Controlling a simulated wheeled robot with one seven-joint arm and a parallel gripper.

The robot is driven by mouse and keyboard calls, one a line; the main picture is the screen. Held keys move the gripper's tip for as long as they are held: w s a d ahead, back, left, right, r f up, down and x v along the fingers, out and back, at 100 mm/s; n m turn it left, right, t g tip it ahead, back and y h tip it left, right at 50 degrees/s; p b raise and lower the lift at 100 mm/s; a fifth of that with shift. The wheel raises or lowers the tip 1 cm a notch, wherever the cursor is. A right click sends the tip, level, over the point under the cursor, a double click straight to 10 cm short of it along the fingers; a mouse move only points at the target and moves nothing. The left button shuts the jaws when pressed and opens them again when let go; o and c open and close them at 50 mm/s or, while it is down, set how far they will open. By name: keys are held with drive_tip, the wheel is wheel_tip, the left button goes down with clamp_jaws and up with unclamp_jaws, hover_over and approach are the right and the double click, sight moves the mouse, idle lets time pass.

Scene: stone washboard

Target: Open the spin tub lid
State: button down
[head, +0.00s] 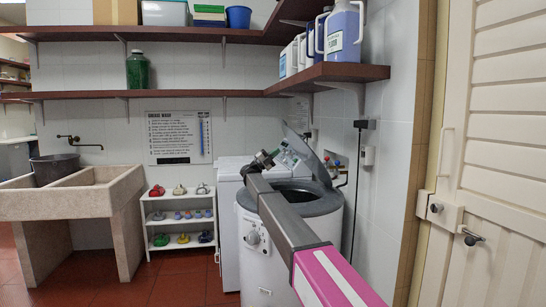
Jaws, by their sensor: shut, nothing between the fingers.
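The spin tub (262,238) is a rounded light grey machine at the lower centre, with a dark grey top. A dark round opening shows in its top, partly hidden by my arm. A grey panel (307,150), which looks like the lid, stands tilted up behind the opening. My gripper (262,161) is small in view, over the back left of the machine's top, near a pale control panel (290,160). It is shut and empty. I cannot tell whether it touches the panel or lid.
A white appliance (227,190) stands behind and left of the tub. A wooden shelf with jugs (330,72) hangs above the tub. A louvred door (500,160) is at right. Red floor is clear at lower left.

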sight(293, 138)
drive_tip(key=x, duration=0.9)
drive_tip(key=shift+d+r, duration=0.15)
drive_tip(key=shift+d, duration=0.05)
drive_tip(key=w+d+r+y, duration=0.2)
drive_tip(key=w+d+r, duration=0.1)
drive_tip(key=d, duration=0.7)
drive_tip(key=w+d+r+g+y, duration=0.1)
drive_tip(key=d+r, duration=0.4)
drive_tip(key=d, duration=0.5)
drive_tip(key=shift+w+y, duration=0.8)
drive_tip(key=shift+w, duration=0.15)
drive_tip(key=shift+r, duration=0.15)
drive_tip(key=shift+s+a, duration=0.1)
drive_tip(key=shift+a, duration=0.05)
